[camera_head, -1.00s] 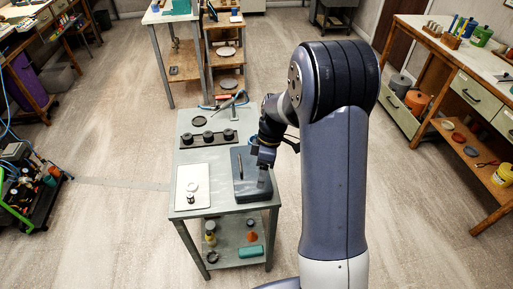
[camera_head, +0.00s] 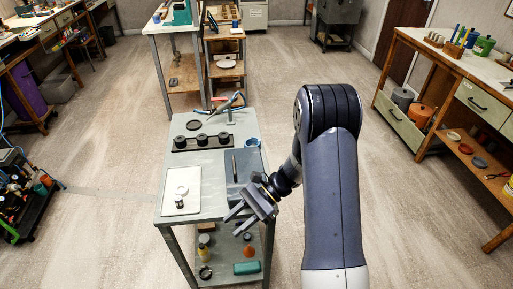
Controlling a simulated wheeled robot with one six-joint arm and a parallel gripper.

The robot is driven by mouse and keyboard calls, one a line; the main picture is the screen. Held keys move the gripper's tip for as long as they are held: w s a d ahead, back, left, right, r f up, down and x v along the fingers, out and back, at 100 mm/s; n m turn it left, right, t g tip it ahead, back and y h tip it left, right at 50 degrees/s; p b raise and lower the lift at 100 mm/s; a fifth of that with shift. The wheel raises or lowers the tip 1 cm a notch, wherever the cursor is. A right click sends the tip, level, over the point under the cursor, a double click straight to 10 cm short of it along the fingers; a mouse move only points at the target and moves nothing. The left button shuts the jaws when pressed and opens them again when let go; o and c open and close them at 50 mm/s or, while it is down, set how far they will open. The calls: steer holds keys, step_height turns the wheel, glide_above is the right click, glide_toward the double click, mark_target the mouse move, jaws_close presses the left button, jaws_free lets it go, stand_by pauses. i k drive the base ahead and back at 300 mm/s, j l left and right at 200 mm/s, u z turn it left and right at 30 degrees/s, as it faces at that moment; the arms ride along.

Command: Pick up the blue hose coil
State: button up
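The blue hose coil (camera_head: 252,143) shows as a small blue ring at the right edge of the grey table (camera_head: 215,210), behind the dark grey plate. It is small in view and partly cut off by the plate's back edge. My gripper (camera_head: 234,224) is at the table's front right, nearer the camera than the coil and well apart from it. Its two fingers point to the lower left with a gap between them, and nothing shows in the gap.
The dark grey plate (camera_head: 238,168) carries a thin dark rod. A black holder with several round knobs (camera_head: 197,141) and a white board (camera_head: 182,192) stand to its left. A pair of pliers-like tools (camera_head: 228,104) lies at the back. Open floor (camera_head: 400,200) is on the right.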

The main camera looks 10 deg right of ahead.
mark_target(254, 139)
steer(key=i+l+u, duration=0.1)
steer(key=l, duration=0.9)
steer(key=l+u, duration=0.15)
steer(key=l, duration=0.8)
steer(key=i+l+u, duration=0.3)
steer(key=i+l, duration=0.6)
steer(key=i+j+u, duration=0.1)
steer(key=i+j, duration=0.5)
